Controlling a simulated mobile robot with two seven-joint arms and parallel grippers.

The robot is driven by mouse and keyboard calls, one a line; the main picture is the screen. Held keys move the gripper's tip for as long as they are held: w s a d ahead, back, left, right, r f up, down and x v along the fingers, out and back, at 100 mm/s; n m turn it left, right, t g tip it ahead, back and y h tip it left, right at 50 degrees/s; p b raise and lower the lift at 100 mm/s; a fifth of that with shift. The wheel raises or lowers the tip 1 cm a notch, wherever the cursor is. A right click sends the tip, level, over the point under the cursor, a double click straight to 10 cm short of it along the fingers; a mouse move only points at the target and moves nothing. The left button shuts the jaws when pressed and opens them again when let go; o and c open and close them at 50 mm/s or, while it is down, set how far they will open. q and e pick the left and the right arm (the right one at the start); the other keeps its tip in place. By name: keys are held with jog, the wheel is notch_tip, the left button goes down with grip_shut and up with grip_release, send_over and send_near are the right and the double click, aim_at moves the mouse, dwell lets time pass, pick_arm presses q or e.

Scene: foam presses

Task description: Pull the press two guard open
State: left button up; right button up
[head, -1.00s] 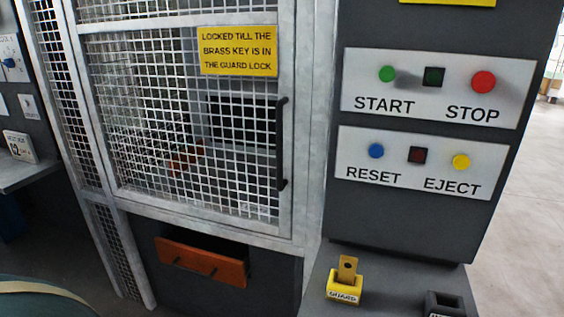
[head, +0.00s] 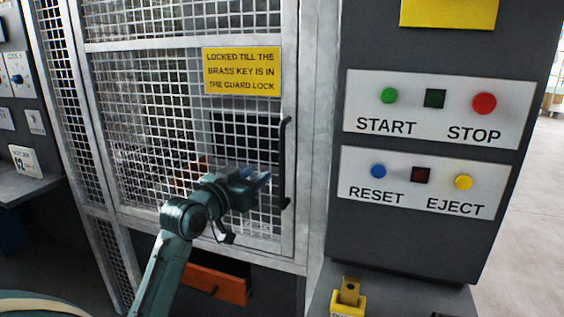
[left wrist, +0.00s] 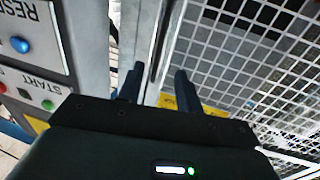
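The press two guard (head: 150,120) is a grey mesh door standing shut, with a black upright bar handle (head: 285,165) on its right side. A yellow sign (head: 242,71) on it says it is locked till the brass key is in the guard lock. My left gripper (head: 264,179) is in front of the mesh, just left of the handle in the head view. In the left wrist view its two dark fingers (left wrist: 158,86) are apart, pointing at the door edge. I cannot tell whether the handle lies between them. My right gripper is out of view.
A brass key-like piece (head: 349,290) stands in a yellow block on the ledge at lower right. The dark control panel (head: 400,240) with START, STOP, RESET and EJECT buttons is right of the guard. An orange drawer-like front (head: 215,284) is below it.

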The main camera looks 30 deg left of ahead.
aim_at(280, 156)
pick_arm(q)
jog(key=w+p, duration=0.1)
jog(key=w, duration=0.7)
jog(key=w+p, duration=0.1)
jog(key=w, duration=0.4)
jog(key=shift+w+a+r+p, duration=0.1)
jog(key=shift+a+r+p, duration=0.2)
jog(key=shift+a+r, duration=0.1)
jog(key=shift+c, duration=0.4)
jog(key=shift+f, duration=0.1)
grip_shut()
